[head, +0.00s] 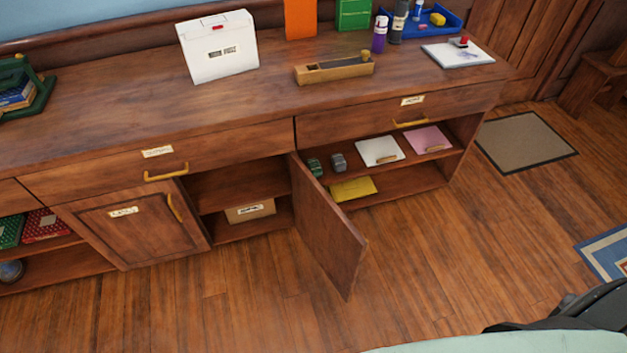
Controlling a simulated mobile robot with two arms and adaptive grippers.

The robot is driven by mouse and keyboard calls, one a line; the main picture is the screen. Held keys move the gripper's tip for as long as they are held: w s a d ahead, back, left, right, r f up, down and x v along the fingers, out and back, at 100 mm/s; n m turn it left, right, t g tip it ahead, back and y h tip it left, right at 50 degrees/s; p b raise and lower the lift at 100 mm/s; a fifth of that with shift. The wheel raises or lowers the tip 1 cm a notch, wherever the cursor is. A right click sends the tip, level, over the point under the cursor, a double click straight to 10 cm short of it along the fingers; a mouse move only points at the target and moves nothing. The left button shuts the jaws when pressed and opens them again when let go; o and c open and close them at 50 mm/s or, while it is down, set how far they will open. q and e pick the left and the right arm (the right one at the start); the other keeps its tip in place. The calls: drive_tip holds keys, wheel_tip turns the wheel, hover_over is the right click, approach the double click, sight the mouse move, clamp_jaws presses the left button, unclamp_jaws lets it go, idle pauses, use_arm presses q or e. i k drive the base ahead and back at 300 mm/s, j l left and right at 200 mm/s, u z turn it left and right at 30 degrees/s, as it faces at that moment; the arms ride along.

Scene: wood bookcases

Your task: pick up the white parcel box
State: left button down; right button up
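The white parcel box (218,47) stands upright on the wooden counter top (125,90), towards its back edge and left of the middle. It has a small red mark near its top and a dark-lettered label on its front. Nothing touches it from the sides. Neither of my grippers is in view.
A wooden tray (333,70) lies to the right of the box, with an orange box (300,18) behind it. A blue tray (450,22) and purple bottle (380,33) stand farther right. An open cabinet door (328,228) juts out over the floor.

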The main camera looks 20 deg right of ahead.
sight(218, 55)
drive_tip(key=l+u, duration=0.15)
drive_tip(key=l, duration=0.3)
drive_tip(key=k+l+u, duration=0.15)
drive_tip(key=l, duration=0.3)
drive_tip(key=l+u, duration=0.15)
drive_tip(key=l, duration=0.3)
drive_tip(key=k+l+u, duration=0.15)
drive_tip(key=l, duration=0.3)
drive_tip(key=k+l+u, duration=0.15)
drive_tip(key=l, duration=0.25)
drive_tip(key=k+l+u, duration=0.1)
drive_tip(key=l, duration=0.3)
drive_tip(key=k+l+u, duration=0.15)
drive_tip(key=l, duration=0.25)
drive_tip(key=i+j+z, duration=0.25)
drive_tip(key=z, duration=0.15)
drive_tip(key=i+j+z, duration=0.15)
drive_tip(key=j+z, duration=0.3)
drive_tip(key=i+j, duration=0.15)
drive_tip(key=j, duration=0.3)
drive_tip(key=i+j+z, duration=0.15)
drive_tip(key=j, duration=0.35)
drive_tip(key=i+j, duration=0.15)
drive_tip(key=j, duration=0.3)
drive_tip(key=i+j+z, duration=0.1)
drive_tip(key=j, duration=0.4)
drive_tip(key=i+j+z, duration=0.1)
drive_tip(key=j, duration=0.35)
drive_tip(key=i+j, duration=0.1)
drive_tip(key=j, duration=0.4)
